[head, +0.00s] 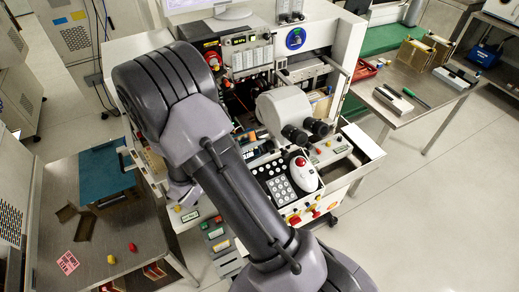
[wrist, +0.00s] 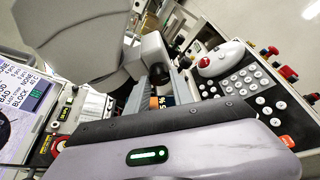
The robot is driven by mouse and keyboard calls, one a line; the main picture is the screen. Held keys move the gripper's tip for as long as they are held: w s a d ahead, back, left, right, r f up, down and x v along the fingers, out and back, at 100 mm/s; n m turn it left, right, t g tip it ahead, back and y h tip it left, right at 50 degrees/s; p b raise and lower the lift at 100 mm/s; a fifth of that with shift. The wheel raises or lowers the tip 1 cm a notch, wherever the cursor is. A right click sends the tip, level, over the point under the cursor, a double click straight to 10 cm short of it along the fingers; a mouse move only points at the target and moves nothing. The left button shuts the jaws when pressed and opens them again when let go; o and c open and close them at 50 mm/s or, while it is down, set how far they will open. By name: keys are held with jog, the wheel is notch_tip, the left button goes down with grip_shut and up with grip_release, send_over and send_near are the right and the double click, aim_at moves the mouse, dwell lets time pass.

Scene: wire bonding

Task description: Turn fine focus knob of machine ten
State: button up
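The machine (head: 330,40) stands in the middle of the head view, with a light grey microscope head (head: 285,108) and dark eyepieces on its front. The microscope head (wrist: 65,35) fills the upper left of the wrist view. My gripper (wrist: 158,90) points in beneath the microscope, its two fingers apart with a gap between them. I see nothing held between the fingers. In the head view my arm covers the gripper. I cannot pick out the fine focus knob clearly in either view, and I cannot read a machine number.
A white mouse-like controller with a red ball (head: 304,174) and a keypad (head: 281,190) sit right of my arm. Red knobs line the panel edge in the wrist view (wrist: 286,72). A side table (head: 105,240) stands left, a workbench (head: 415,105) right. Floor at lower right is clear.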

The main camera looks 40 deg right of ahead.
grip_shut()
jog(key=shift+r+n+g+p, duration=0.3)
jog(key=shift+r+n+p, duration=0.25)
jog(key=shift+p, duration=0.55)
jog(key=shift+w+n+y+p, duration=0.1)
jog(key=shift+n+y+p, duration=0.3)
jog(key=shift+n+p, duration=0.25)
jog(key=shift+f+n+g+p, duration=0.15)
jog(key=shift+n+g+p, duration=0.15)
jog(key=shift+g+p, duration=0.25)
jog(key=shift+w+f+n, duration=0.1)
jog(key=shift+f+n, duration=0.15)
jog(key=shift+n, duration=0.05)
